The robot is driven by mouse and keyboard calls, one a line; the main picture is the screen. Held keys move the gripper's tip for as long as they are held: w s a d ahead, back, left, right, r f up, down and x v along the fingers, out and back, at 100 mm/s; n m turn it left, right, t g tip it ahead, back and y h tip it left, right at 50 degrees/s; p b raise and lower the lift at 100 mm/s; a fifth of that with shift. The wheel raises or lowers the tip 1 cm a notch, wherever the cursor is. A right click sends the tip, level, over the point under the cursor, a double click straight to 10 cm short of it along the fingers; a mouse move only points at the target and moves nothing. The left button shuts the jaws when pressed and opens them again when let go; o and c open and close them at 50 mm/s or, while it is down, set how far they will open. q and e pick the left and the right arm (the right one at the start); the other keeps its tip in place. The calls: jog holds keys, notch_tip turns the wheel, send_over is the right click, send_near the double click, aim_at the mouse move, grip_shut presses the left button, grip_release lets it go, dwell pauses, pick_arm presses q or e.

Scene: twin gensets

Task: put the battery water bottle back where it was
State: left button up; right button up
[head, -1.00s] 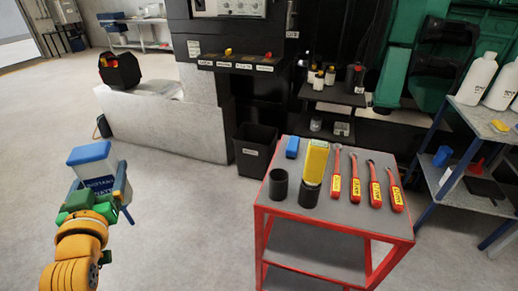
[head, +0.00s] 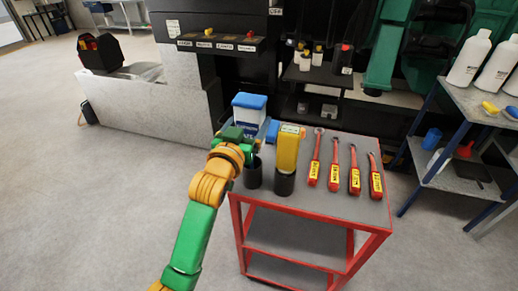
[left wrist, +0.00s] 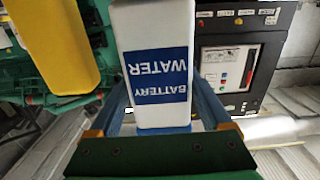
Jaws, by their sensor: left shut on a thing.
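The battery water bottle (head: 248,110) is a white box-shaped bottle with a blue cap and a blue label. My left gripper (head: 244,134) is shut on it and holds it upright at the back left corner of the red cart (head: 345,200). The bottle fills the middle of the left wrist view (left wrist: 158,75), its label upside down there, with a finger on each side. I cannot tell whether its base touches the cart top. My right gripper is in neither view now.
A shelf with white bottles (head: 468,60) stands at the right.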

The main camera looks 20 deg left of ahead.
aim_at(251, 136)
pick_arm(q)
jog(key=shift+f, duration=2)
jog(key=o, duration=1.3)
jog(key=shift+f, duration=0.1)
jog(key=shift+o, duration=0.2)
jog(key=shift+s+d, duration=0.1)
jog(key=s+b, duration=0.1)
jog(key=s, duration=1.1)
jog(key=s+d+f+m+g, duration=0.15)
jog(key=f+g, duration=0.25)
jog(key=f, duration=1.2)
jog(key=s+a+f+g, duration=0.1)
jog(key=s+f+g, duration=0.25)
jog(key=f, duration=1.25)
jog(key=s+a+f+g, duration=0.1)
jog(key=s+f+g, duration=0.2)
jog(key=s+f, duration=0.3)
jog(key=s+a+f+g, duration=0.1)
jog(key=s+f+g, duration=0.2)
jog(key=s, duration=0.9)
jog(key=s+a+f+g, duration=0.2)
jog(key=s+f+g, duration=0.1)
jog(key=s+f, duration=0.7)
jog(key=shift+y, duration=0.3)
